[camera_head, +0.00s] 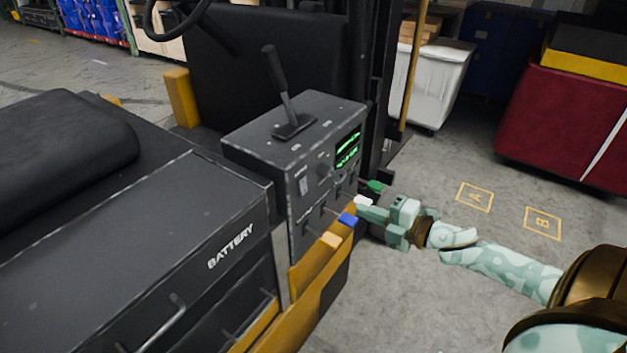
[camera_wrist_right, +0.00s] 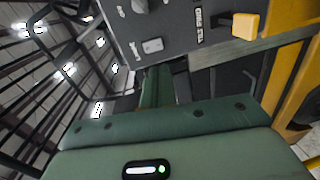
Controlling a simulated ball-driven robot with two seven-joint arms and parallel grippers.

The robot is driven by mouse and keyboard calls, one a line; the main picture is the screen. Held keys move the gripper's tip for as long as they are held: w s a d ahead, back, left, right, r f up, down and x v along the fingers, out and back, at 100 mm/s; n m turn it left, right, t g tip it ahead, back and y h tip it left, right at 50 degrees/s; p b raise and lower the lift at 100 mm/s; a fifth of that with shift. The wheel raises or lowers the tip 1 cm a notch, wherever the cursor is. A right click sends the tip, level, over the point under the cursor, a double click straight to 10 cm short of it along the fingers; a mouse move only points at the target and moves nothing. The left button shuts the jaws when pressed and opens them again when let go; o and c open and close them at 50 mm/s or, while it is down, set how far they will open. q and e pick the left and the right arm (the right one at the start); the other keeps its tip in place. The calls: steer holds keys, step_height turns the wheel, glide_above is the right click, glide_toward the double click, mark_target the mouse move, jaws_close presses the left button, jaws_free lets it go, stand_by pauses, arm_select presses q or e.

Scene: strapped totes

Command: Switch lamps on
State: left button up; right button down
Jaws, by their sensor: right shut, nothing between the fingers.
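The dark control box (camera_head: 290,150) of a forklift-like vehicle stands in the middle of the head view, with a lit green display (camera_head: 347,148), small switches and a round knob (camera_head: 324,168) on its face. Levers with green (camera_head: 375,187), blue (camera_head: 348,219) and yellow (camera_head: 331,240) tips stick out below. My right gripper (camera_head: 362,205) is shut and empty beside the lever tips. In the right wrist view its fingers (camera_wrist_right: 158,88) point at the panel (camera_wrist_right: 180,30), below a grey switch (camera_wrist_right: 152,46). Contact cannot be told. My left gripper is out of view.
A black lever (camera_head: 277,75) rises from the box top. The battery cover (camera_head: 140,220) lies left, and a yellow body panel (camera_head: 318,285) runs below the levers. A white bin (camera_head: 436,85) and a red tote (camera_head: 565,120) stand behind. Floor at right is open.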

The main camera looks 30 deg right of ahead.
steer(key=b, duration=0.1)
glide_toward(305, 192)
steer(key=shift+n, duration=0.3)
steer(key=x, duration=0.7)
steer(key=shift+d+r, duration=0.1)
steer(key=shift+d, duration=0.05)
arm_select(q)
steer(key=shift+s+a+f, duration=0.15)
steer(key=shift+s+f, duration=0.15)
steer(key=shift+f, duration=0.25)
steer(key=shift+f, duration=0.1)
